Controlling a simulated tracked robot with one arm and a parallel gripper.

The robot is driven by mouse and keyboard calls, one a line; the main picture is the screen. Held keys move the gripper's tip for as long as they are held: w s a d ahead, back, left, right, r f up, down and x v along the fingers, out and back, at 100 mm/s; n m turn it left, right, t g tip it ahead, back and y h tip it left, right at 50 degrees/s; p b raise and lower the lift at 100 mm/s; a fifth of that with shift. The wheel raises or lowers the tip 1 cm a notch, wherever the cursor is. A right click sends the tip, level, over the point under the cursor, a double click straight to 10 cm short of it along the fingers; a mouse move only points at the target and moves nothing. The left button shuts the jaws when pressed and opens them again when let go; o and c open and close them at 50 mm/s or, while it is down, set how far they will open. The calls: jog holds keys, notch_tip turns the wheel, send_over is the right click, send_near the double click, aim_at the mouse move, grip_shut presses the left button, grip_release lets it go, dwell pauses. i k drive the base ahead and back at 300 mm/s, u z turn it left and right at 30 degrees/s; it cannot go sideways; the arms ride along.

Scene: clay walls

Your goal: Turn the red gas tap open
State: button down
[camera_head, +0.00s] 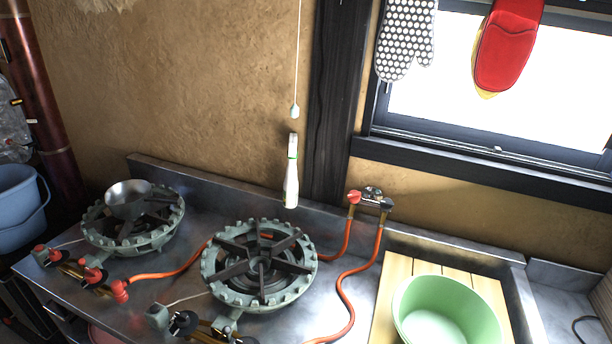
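A gas tap fitting (372,193) sits at the back of the metal counter, right of the dark wooden post. Its left knob is the red gas tap (354,197); its right knob (387,204) is dark. An orange hose (348,240) runs down from the red side, and another orange hose (345,290) from the dark side. I cannot tell from here whether the red tap is turned open or closed. My gripper does not show in this view.
Two green-grey gas burners (259,266) (133,222) stand on the counter; the left one has red knobs (92,273) and a metal funnel-like bowl (128,199). A white bottle-like object (291,172) stands before the wall. A green basin (445,312) sits on wooden slats (390,290). Mitts (507,45) hang above.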

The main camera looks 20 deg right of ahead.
aim_at(353, 196)
jog(key=z, duration=0.2)
jog(key=i, duration=1.1)
jog(key=z, duration=0.6)
